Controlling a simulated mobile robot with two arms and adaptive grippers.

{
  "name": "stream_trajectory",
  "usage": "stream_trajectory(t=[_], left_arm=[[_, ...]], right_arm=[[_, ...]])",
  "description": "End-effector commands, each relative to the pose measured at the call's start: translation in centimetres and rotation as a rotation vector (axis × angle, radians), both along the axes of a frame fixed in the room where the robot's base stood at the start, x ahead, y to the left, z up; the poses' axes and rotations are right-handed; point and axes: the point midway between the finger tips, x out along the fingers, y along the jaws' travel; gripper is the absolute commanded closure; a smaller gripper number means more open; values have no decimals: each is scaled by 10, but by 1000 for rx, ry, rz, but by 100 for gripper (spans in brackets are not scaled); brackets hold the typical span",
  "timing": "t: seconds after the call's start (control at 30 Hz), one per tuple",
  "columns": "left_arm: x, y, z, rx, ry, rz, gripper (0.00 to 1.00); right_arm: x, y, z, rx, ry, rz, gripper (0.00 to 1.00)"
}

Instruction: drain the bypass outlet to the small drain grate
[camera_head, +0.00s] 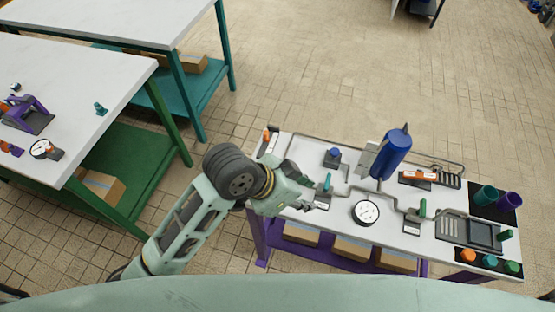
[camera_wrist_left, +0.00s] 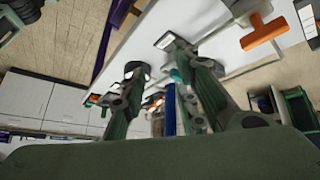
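My left gripper (camera_head: 311,191) is over the left part of the pipe table (camera_head: 345,232), fingers spread and apparently empty. Its fingertips are close to a teal valve handle (camera_head: 327,182); contact cannot be told. In the left wrist view the two fingers (camera_wrist_left: 153,57) are apart. Grey pipes run along the table past a blue cylinder (camera_head: 391,155), a round gauge (camera_head: 366,212) and a green-handled valve (camera_head: 422,208). A slotted plate (camera_head: 453,228) lies at the right, and a smaller dark grate (camera_head: 449,180) behind it. I cannot tell which pipe end is the bypass outlet.
An orange handle (camera_wrist_left: 264,31) shows in the left wrist view. A teal cup (camera_head: 486,195) and purple cup (camera_head: 509,201) stand at the table's right, with coloured knobs (camera_head: 490,261) in front. Another white table (camera_head: 95,75) with a gauge stands left. Tiled floor behind is open.

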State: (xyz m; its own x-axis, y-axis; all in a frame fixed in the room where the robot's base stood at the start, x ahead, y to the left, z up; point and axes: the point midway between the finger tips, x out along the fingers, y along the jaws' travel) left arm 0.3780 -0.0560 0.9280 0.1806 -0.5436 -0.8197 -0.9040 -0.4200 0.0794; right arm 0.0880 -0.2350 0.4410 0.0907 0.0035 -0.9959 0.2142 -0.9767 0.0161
Motion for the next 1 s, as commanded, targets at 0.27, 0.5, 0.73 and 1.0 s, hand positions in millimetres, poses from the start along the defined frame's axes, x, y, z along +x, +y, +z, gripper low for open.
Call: stream_trajectory(t=[0.27, 0.5, 0.73, 1.0], left_arm=[[11, -41, 17, 174, -92, -486, 72], [54, -4, 18, 424, -86, -710, 72], [99, 43, 35, 591, -52, -749, 72], [110, 55, 30, 626, -36, -750, 72]], right_arm=[[0, 3, 1, 3, 0, -1, 60], [0, 3, 1, 3, 0, -1, 60], [0, 2, 1, 2, -1, -2, 60], [0, 1, 5, 1, -1, -2, 60]])
